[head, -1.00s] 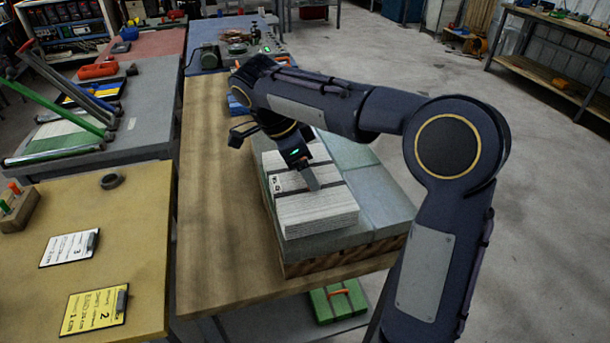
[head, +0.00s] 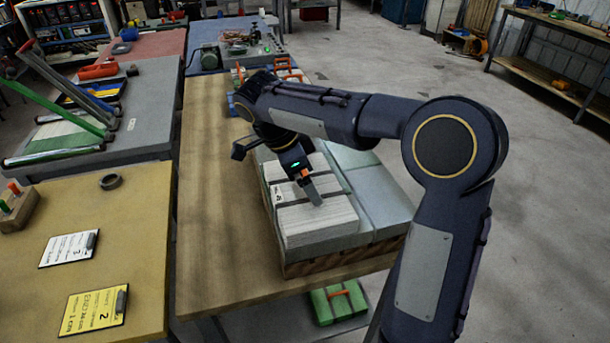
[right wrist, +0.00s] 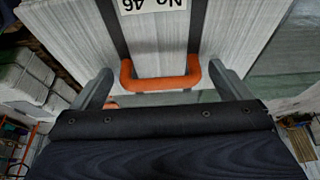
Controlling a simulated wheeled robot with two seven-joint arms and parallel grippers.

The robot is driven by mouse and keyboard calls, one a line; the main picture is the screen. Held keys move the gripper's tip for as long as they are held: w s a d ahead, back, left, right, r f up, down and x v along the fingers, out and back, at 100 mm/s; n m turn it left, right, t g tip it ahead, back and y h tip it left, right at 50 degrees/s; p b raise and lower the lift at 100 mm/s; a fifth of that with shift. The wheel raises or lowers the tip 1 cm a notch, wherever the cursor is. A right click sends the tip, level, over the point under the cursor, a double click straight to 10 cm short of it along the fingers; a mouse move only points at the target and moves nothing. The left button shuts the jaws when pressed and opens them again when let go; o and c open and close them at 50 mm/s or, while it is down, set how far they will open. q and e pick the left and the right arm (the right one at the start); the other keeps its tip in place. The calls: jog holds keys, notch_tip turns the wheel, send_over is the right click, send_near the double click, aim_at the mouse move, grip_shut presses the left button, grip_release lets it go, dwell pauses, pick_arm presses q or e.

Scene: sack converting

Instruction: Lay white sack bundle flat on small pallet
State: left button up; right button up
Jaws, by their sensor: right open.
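The white sack bundle (head: 320,226) lies flat on a grey-green layer of bundles (head: 383,205) on the small wooden pallet (head: 340,262). It has dark straps, a label and an orange handle. My right gripper (head: 312,190) is over its top, partly hiding it. In the right wrist view the orange handle (right wrist: 160,83) lies between the spread fingers of my right gripper (right wrist: 162,92), with gaps at both sides. The bundle's label there reads "No 46". My left gripper is not in view.
The pallet sits on a wooden table (head: 215,230). More bundles with orange handles (head: 290,72) stand behind my arm. A green bundle (head: 338,302) is below the table edge. A yellow-topped table with cards (head: 95,310) is at left.

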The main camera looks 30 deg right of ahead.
jog(key=p+v, duration=0.1)
jog(key=v, duration=1.1)
jog(key=s+d+f+n+y, duration=0.1)
jog(key=s+n, duration=0.2)
jog(key=s, duration=0.1)
jog(key=s+f+n+t+y, duration=0.1)
jog(key=s+f+n, duration=0.1)
jog(key=s+n, duration=0.1)
jog(key=s+d+f+n+t+y, duration=0.1)
jog(key=s+n+y, duration=0.1)
jog(key=s+n, duration=0.2)
jog(key=shift+s+d+f, duration=0.35)
jog(key=shift+s, duration=0.25)
jog(key=s+a+f+n+t+y, duration=0.4)
jog(key=s+a+f+n, duration=0.1)
jog(key=s+f+n, duration=0.4)
jog(key=shift+s+a+f+t, duration=0.3)
jog(key=shift+s+f, duration=0.1)
jog(key=shift+s, duration=0.6)
